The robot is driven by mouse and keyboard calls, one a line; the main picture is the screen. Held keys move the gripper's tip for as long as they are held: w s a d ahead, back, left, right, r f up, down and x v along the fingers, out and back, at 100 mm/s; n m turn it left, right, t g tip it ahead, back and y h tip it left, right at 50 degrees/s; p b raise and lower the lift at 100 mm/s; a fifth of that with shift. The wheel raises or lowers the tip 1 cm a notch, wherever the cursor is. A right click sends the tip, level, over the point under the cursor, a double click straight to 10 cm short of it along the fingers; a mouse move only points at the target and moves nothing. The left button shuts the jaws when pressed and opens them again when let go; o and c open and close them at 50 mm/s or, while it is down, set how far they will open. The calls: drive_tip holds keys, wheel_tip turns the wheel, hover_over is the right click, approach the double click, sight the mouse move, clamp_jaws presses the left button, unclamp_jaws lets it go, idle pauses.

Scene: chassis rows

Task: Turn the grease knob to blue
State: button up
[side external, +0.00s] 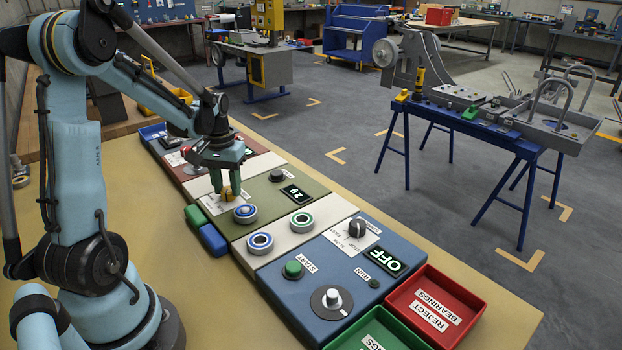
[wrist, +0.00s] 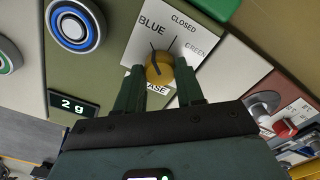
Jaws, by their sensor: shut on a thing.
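The grease knob (wrist: 159,68) is a round yellow knob on a white label plate (wrist: 195,50) marked BLUE, CLOSED and GREEN, with part of a word ending "ASE" below it. BLUE is at upper left, CLOSED at top and GREEN at right in the wrist view. My gripper (wrist: 158,76) is shut on the knob, one green finger on each side. A dark line runs up from the knob on the BLUE side, but I cannot tell surely where the knob points. In the side view the knob (side external: 227,192) shows between the fingertips of my gripper (side external: 226,184).
A display reading "2g" (wrist: 73,104) and a blue-ringed bearing (wrist: 74,26) lie beside the plate. A red-handled part (wrist: 284,128) is at the right. More bearings (side external: 260,242), an OFF panel (side external: 345,265) and a red reject tray (side external: 465,300) stand nearer the side camera.

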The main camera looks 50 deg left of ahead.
sight(228, 189)
idle(0.4)
drive_tip(key=o, duration=1)
drive_tip(key=shift+o, duration=0.2)
wheel_tip(228, 189, up, 12)
drive_tip(key=shift+r, duration=0.1)
drive_tip(key=d+f+m+t, duration=0.2)
drive_tip(key=d+m+t, duration=0.5)
drive_tip(key=d, duration=1.6)
drive_tip(key=shift+s+d+f+m, duration=0.2)
drive_tip(key=shift+s+f+m, duration=0.1)
drive_tip(key=shift+f+m, duration=0.1)
